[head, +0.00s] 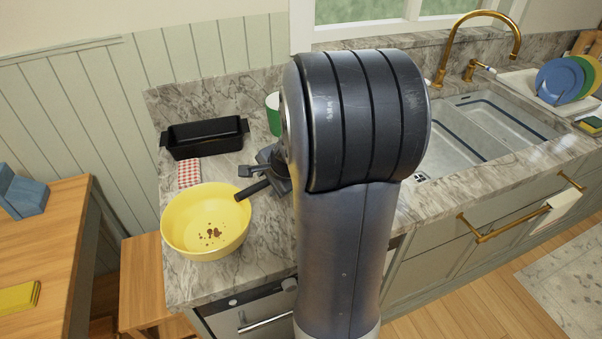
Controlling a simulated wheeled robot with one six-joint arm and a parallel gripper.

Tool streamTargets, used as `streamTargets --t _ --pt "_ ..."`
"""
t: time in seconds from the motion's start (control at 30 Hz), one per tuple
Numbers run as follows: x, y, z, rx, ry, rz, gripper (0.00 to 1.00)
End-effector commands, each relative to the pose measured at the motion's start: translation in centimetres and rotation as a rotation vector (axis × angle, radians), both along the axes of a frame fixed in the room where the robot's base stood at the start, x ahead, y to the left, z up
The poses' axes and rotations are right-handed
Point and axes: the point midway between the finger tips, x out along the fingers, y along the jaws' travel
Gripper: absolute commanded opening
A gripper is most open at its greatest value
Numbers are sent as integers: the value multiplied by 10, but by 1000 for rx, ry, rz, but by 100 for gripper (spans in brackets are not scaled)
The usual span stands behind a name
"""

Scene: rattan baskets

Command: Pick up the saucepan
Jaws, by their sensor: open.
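The saucepan (207,226) is a round yellow pan with brown specks on its inside bottom. It stands upright at the left front of the marble counter. Its dark handle (252,189) points up and right towards my gripper (262,174). My gripper is open, just right of the pan and close to the handle. One grey finger shows above the handle.
A black loaf pan (204,150), a red-checked cloth (189,173) and a green-and-white container (273,115) are behind the saucepan. The sink (480,130) with a brass faucet (484,16) and a rack of plates (560,79) are at right. A wooden table (50,240) is at left.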

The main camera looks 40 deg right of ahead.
Motion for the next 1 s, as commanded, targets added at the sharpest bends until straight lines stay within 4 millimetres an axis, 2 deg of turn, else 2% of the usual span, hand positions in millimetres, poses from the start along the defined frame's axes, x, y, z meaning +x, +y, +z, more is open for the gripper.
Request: streamTargets --t 0.33,0.83,1.0 --pt "4 0 -6 0 0 -1 42" --pt "3 0 -6 1 0 -1 1" --pt "3 0 -6 1 1 -1 0"
